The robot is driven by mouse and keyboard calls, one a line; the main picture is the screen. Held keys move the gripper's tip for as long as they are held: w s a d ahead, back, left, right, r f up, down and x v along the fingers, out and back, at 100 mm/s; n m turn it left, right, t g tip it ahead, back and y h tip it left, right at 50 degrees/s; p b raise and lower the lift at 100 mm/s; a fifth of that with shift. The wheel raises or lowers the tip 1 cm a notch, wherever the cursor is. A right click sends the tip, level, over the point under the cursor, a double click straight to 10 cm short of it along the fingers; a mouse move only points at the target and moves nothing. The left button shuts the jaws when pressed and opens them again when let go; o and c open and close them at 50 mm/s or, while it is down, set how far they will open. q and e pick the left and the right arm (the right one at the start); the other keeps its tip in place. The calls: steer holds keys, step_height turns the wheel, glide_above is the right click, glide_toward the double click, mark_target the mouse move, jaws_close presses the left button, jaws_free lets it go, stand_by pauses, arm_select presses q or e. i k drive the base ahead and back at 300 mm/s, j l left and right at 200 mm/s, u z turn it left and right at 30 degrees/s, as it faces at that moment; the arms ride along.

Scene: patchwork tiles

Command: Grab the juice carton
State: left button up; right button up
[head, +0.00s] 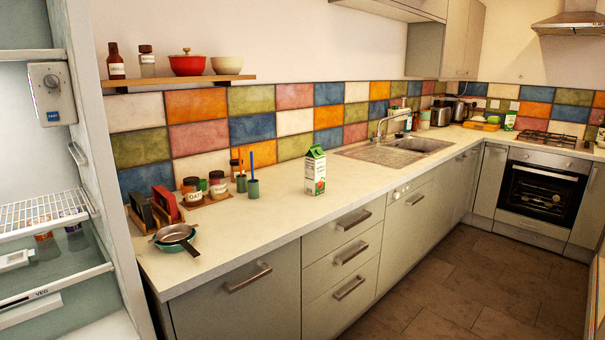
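The juice carton (315,172) is white and green with a gabled green top and a small picture on its front. It stands upright on the pale countertop (262,222), a little back from the front edge and left of the sink. Nothing touches it, and its front is in clear view. Neither of my grippers shows in the head view.
An open fridge (45,200) fills the left edge. The floor (450,275) is clear.

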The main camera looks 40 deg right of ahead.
mark_target(315, 160)
steer(key=z, duration=1.25)
